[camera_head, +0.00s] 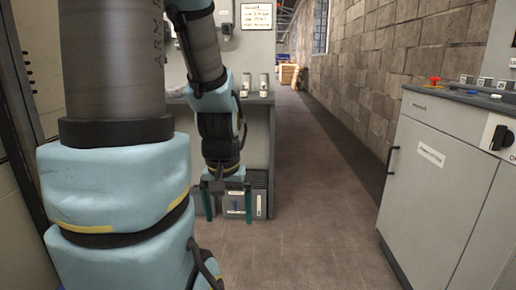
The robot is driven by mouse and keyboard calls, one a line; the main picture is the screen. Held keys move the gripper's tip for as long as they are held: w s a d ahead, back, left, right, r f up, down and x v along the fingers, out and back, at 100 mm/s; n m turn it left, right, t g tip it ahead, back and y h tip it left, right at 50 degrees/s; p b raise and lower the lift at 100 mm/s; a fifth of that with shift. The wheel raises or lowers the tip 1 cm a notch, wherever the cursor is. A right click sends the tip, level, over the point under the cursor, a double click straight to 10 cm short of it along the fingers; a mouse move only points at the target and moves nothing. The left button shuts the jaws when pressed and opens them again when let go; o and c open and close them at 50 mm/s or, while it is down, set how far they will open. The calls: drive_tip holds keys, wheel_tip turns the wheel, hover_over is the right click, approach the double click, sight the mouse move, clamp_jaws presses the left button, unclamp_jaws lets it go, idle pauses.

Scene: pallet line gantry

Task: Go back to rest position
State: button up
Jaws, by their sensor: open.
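My gripper (228,203) hangs at the end of my arm, pointing down, left of the middle of the view. Its two green fingers are spread apart, and nothing shows between them. It is in front of the lower part of a grey bench (258,150). Behind the fingers is a dark grey box (257,181) with pale labels, partly hidden by them. My large blue and grey arm links fill the left of the view and hide much of what lies behind.
A grey control cabinet (431,195) with a red button (434,80) and a black knob (502,138) stands at the right. A brick wall (390,75) runs along the right. The aisle floor (310,190) between is clear. Boxes (288,74) stand far back.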

wheel_tip(320, 180, up, 23)
drive_tip(key=p, duration=2.1)
